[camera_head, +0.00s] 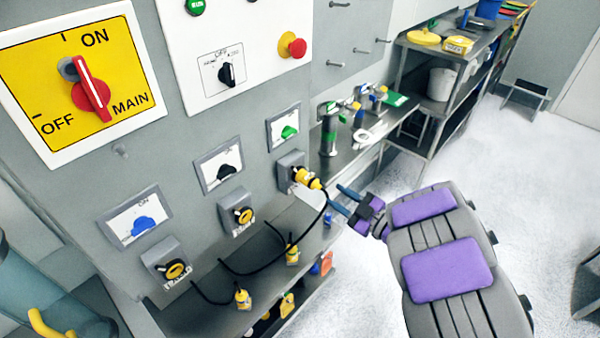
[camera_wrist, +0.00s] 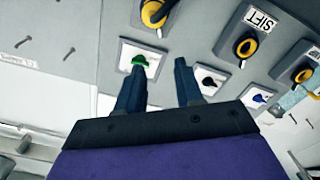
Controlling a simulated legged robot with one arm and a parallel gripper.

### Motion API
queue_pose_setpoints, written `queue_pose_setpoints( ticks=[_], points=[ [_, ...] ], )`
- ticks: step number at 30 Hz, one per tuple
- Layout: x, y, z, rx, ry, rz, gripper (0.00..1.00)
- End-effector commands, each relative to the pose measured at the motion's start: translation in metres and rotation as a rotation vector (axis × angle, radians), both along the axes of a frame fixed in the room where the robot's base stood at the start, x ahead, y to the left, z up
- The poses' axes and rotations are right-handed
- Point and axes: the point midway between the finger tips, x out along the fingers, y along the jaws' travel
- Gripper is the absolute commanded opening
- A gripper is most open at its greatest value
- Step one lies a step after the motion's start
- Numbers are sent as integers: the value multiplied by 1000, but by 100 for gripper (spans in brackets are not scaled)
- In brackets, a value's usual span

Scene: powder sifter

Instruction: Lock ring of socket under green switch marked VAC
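The green switch (camera_head: 289,131) is on a small framed panel on the grey wall. Below it the socket (camera_head: 288,168) holds a yellow plug (camera_head: 308,178) with a black cable hanging from it. In the wrist view, which looks upside down, the green switch (camera_wrist: 140,60) shows near my left finger and the socket's yellow ring (camera_wrist: 154,13) is cut by the top edge. I cannot read a VAC label or tell whether the ring is locked. My gripper (camera_head: 339,199) is open and empty, apart from the plug, to its right. Its fingers also show in the wrist view (camera_wrist: 160,64).
Two more sockets, one labelled SIFT (camera_wrist: 262,18), sit left of this one under a black switch (camera_head: 226,172) and a blue switch (camera_head: 142,225). A steel bench (camera_head: 345,140) stands behind.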

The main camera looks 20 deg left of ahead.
Motion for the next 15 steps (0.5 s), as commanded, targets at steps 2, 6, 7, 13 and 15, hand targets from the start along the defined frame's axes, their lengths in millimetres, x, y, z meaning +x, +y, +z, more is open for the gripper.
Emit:
queue_pose_setpoints(
  ticks=[2, 6, 7, 13, 15],
  points=[
    [5, 17, 0, 3, -1, 6, 36],
    [16, 42, -1, 0, 0, 4, 36],
    [18, 48, 0, 2, -1, 4, 36],
    [33, 83, 0, 2, -1, 1, 36],
    [38, 95, -1, -1, 1, 2, 36]
  ],
)
